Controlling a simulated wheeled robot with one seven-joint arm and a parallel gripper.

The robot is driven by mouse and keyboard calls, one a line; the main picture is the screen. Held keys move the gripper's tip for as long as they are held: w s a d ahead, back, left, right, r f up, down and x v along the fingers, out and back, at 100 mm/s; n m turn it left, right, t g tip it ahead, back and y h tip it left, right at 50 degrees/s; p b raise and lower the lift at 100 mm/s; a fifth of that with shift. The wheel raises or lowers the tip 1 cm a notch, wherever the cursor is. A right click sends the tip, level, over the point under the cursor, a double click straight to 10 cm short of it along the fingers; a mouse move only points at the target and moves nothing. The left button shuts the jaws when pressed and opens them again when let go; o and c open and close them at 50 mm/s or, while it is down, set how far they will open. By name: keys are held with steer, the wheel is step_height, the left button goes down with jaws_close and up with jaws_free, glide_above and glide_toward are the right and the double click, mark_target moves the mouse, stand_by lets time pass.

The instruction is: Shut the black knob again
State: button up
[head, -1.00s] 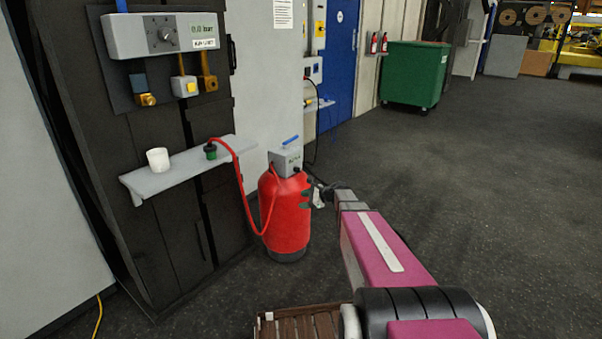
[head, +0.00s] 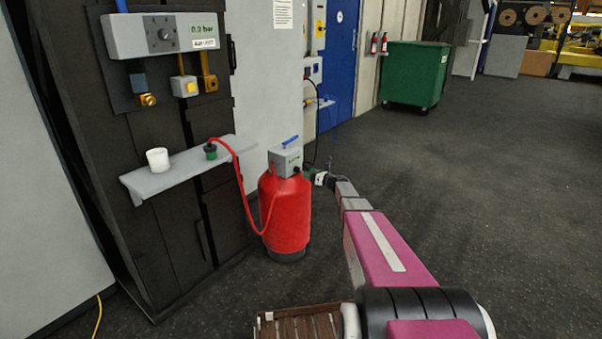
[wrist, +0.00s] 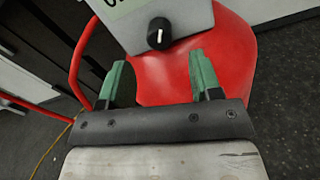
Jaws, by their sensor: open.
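The black knob (wrist: 159,33) sits on the face of a grey box (wrist: 185,18) on top of the red tank (wrist: 222,60). A white line on the knob runs roughly up and down in the wrist view. In the head view the knob (head: 296,170) is small and dark, low on the grey box (head: 285,158). My gripper (wrist: 157,64) is open, with green fingers apart and nothing between them. The knob lies just beyond the fingertips, roughly centred between them, with no contact visible. In the head view my gripper (head: 309,173) is right of the box, above the red tank (head: 287,222).
A red hose (head: 238,188) runs from the tank to a green fitting (head: 210,151) on a grey shelf (head: 180,175), beside a white cup (head: 157,160). A blue lever (head: 290,141) tops the box. A wall panel (head: 160,36) has another dial. Floor is clear to the right.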

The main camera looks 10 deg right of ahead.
mark_target(300, 170)
steer(key=x, duration=0.5)
steer(key=shift+w+a, duration=0.2)
steer(key=c, duration=0.9)
steer(key=shift+c, duration=0.2)
steer(key=n, duration=1.2)
steer(key=shift+s+n+h, duration=0.1)
steer(key=shift+n+h, duration=0.2)
steer(key=n, duration=1.2)
steer(key=shift+t, duration=0.3)
